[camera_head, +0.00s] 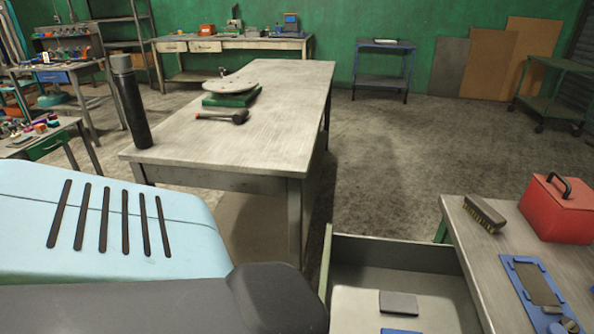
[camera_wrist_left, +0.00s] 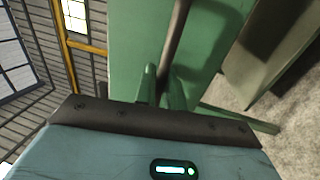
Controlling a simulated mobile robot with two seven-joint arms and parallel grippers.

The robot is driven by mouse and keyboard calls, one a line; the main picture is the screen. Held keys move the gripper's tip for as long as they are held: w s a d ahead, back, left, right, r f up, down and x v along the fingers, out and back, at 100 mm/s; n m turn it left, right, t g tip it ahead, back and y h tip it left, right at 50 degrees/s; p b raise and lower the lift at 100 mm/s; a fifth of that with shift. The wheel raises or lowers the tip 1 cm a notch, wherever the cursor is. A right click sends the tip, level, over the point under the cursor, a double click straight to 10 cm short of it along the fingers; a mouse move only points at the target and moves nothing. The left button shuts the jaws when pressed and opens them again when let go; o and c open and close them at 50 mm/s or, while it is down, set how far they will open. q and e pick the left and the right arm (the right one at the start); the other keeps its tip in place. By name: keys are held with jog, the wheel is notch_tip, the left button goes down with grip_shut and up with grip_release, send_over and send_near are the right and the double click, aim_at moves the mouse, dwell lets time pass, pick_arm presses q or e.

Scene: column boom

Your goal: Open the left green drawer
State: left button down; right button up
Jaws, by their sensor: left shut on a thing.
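The green drawer (camera_wrist_left: 214,48) shows its front panel in the wrist view. A dark bar handle (camera_wrist_left: 176,42) runs along that panel. My left gripper (camera_wrist_left: 160,88) is shut on the handle, with a green finger on each side of it. In the head view an open drawer (camera_head: 392,254) stands out beside the right-hand workbench, its inside exposed. A dark grey flat item (camera_head: 398,303) and a partly cut-off blue item (camera_head: 400,331) lie in it. Its front and handle are hidden in the head view, and so is my left gripper. My right gripper is in neither view.
The right workbench (camera_head: 516,262) carries a brush (camera_head: 484,213), a red toolbox (camera_head: 560,208) and a blue tray-like item (camera_head: 520,272). A long grey table (camera_head: 270,110) with a dark cylinder (camera_head: 130,105) stands ahead. The concrete floor (camera_head: 400,160) between them is clear.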

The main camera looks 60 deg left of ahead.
pick_arm(q)
jog(key=c, duration=1.7)
grip_release()
jog(key=shift+b+v, duration=0.8)
jog(key=shift+v, duration=3.1)
jog(key=shift+s, duration=0.1)
